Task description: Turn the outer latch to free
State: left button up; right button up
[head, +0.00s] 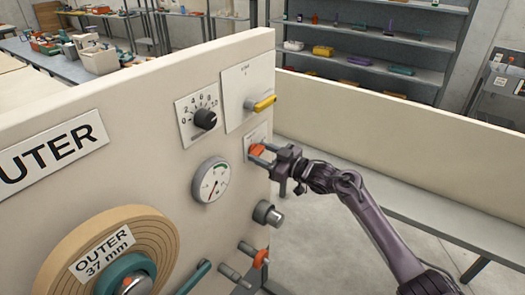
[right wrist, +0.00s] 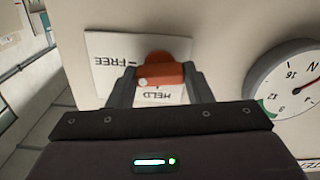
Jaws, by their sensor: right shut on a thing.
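The outer latch is an orange-red handle (head: 257,149) on a small white plate, on the right part of the cream panel. In the right wrist view the latch (right wrist: 168,74) lies crosswise, with a pale dot near its left end, on the side of the word FREE. The word HELD reads below it in that upside-down view. My right gripper (head: 262,155) is shut on the latch, with one finger at each end of the handle in the right wrist view (right wrist: 161,84). My left gripper is not in view.
A yellow handle (head: 262,103) and a black knob (head: 205,119) sit above the latch. A round gauge (head: 211,180) is to its left, a grey knob (head: 268,213) below. The OUTER roll (head: 75,240) is at lower left. Open floor lies right of the panel.

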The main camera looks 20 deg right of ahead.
jog(key=shift+f+m+p, duration=0.1)
jog(key=shift+m+p, duration=0.2)
jog(key=shift+m, duration=0.6)
jog(key=o, duration=1)
jog(key=b+v, duration=0.2)
jog(key=v, duration=0.5)
jog(key=shift+s+d, duration=0.25)
jog(key=shift+s, duration=0.1)
